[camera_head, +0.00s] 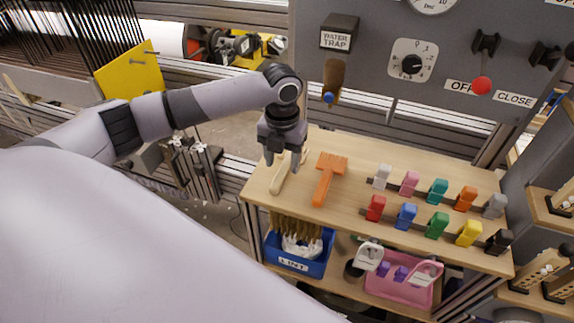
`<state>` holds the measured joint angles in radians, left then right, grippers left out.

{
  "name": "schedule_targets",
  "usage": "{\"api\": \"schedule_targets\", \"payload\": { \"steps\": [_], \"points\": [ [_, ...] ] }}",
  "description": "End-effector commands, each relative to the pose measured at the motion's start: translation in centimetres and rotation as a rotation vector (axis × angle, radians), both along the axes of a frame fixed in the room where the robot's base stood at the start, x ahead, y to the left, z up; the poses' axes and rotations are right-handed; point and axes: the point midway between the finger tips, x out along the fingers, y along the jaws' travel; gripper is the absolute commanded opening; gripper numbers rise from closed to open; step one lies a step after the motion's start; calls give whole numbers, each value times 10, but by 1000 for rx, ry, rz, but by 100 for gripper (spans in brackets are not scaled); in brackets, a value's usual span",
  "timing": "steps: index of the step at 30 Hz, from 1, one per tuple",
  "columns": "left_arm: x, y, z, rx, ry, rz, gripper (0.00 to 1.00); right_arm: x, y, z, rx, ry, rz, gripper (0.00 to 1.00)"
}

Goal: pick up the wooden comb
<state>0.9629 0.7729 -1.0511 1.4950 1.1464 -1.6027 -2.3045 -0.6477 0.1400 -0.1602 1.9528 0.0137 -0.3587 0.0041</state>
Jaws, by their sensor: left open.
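A pale wooden tool (279,181), which I take for the wooden comb, lies at the left end of the light wooden table (350,218). Its upper part is hidden behind my left gripper. My left gripper (282,161) points down over that upper part, with its fingers apart and nothing seen held in them. I cannot tell whether the fingers touch the tool or stay above it. An orange tool (327,179) with a wide, toothed-looking head and a straight handle lies just right of it. My right gripper is not in view.
Several coloured clips (437,224) stand in two rows at the table's right. Below are a blue bin (297,264) and a pink basket (398,292). A grey control panel (375,60) rises behind. The front middle of the tabletop is clear.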

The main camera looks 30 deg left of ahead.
Motion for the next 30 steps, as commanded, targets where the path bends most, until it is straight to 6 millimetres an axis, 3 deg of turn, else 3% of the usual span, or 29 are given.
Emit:
{"api": "schedule_targets", "payload": {
  "steps": [4,12,17,18,30],
  "points": [
    [0,0,-17,1,-1,1,54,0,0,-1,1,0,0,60],
    [0,0,-19,0,-2,1,54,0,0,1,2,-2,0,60],
    [0,0,-19,0,-2,1,2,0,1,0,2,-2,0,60],
    [0,0,-19,0,-2,1,0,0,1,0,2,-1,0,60],
    [0,0,-12,1,-4,1,0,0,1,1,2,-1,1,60]
  ]
}}
